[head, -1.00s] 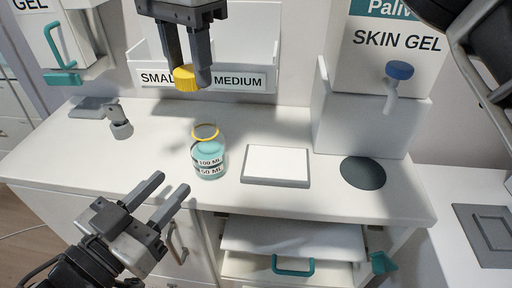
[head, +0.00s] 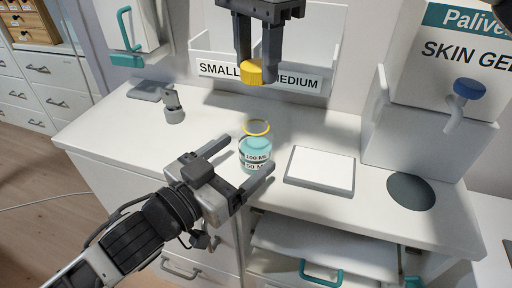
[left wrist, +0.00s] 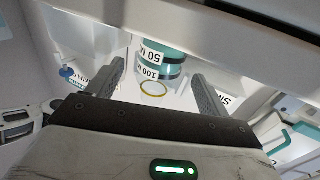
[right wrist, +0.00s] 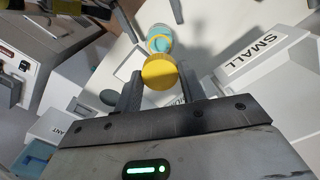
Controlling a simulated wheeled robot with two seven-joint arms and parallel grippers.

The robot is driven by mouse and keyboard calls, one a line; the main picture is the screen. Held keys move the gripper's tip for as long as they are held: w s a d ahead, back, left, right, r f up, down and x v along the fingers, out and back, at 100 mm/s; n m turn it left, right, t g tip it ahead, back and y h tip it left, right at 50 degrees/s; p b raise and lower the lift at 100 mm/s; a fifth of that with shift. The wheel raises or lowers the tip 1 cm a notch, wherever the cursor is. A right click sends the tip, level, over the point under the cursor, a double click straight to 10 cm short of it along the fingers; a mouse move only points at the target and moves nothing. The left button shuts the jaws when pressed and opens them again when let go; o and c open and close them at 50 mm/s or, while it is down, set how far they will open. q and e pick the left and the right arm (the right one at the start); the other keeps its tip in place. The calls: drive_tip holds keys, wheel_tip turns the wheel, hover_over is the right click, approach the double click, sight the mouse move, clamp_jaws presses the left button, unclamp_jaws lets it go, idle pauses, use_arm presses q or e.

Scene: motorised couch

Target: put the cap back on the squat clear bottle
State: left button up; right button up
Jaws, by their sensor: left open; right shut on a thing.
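The squat clear bottle (head: 256,149) stands upright and uncapped on the white counter, with teal liquid, volume labels and a yellow ring at its neck. It also shows in the left wrist view (left wrist: 152,66). The yellow cap (head: 252,72) is held above and behind the bottle by my right gripper (head: 256,76), which is shut on it. In the right wrist view the cap (right wrist: 160,72) sits between the fingers, with the bottle (right wrist: 159,38) beyond. My left gripper (head: 246,164) is open, its fingertips close to either side of the bottle; contact is not clear.
A white scale-like plate (head: 320,168) lies right of the bottle, then a dark disc (head: 411,191). A small grey fixture (head: 173,106) stands to the left. Behind are the labelled glove bin (head: 310,82) and the skin gel dispenser (head: 455,60). An open drawer (head: 325,245) juts out below.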

use_arm(q)
drive_tip(key=x, duration=0.6)
drive_tip(key=shift+w+d, duration=0.1)
drive_tip(key=c, duration=1.5)
drive_tip(key=shift+o, duration=0.2)
use_arm(e)
hover_over(256, 117)
drive_tip(key=shift+f, duration=2.5)
drive_tip(key=shift+f, duration=0.1)
drive_tip(key=shift+f, duration=0.8)
drive_tip(key=shift+f, duration=0.55)
